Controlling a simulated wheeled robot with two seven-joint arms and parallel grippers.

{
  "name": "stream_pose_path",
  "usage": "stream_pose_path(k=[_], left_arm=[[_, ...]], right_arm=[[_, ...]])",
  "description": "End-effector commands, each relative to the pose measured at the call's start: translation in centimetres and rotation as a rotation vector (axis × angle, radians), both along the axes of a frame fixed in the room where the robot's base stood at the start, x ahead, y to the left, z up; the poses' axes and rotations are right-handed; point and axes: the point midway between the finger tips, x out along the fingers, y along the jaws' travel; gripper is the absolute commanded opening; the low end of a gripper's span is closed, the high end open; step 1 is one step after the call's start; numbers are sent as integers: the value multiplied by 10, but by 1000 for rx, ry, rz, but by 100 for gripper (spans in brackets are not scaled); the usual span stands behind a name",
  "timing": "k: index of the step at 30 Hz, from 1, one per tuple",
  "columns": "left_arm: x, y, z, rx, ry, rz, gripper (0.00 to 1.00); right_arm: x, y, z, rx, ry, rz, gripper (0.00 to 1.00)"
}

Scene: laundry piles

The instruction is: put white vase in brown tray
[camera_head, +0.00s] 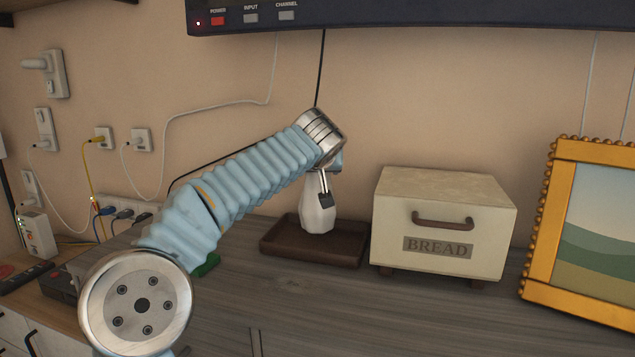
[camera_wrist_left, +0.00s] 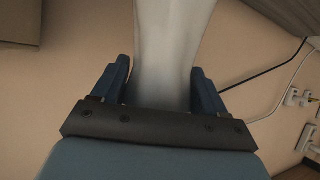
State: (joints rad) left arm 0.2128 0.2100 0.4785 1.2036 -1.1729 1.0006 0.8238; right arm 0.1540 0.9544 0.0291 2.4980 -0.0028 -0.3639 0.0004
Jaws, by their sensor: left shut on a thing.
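The white vase (camera_head: 318,212) is upright at the brown tray (camera_head: 300,252), its base inside the rim as seen in the head view. I cannot tell whether its base touches the tray floor. My left gripper (camera_head: 324,190) is shut on the vase's upper part from above; its fingers partly hide the neck. In the left wrist view the white vase (camera_wrist_left: 165,50) runs between the two blue fingers of the left gripper (camera_wrist_left: 160,85). My right gripper is in neither view.
A cream bread box (camera_head: 445,225) stands just right of the tray. A gold picture frame (camera_head: 580,235) is at the far right. Cables and a power strip (camera_head: 125,208) lie at the left by the wall. The grey wooden top (camera_head: 350,310) is clear in front of the tray.

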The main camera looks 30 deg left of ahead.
Motion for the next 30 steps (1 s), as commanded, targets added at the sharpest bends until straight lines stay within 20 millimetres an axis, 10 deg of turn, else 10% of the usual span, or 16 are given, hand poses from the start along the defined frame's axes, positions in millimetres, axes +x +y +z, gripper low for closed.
stream_pose_path(k=[18, 19, 23, 30], left_arm=[[1, 0, -36, 1, 0, 0, 7], [1, 0, -35, 0, 2, 0, 78], [1, 0, -35, 0, 2, 0, 98], [1, 0, -35, 0, 2, 0, 99]], right_arm=[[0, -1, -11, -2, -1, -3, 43], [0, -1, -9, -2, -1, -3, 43], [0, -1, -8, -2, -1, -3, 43], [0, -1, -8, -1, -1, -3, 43]])
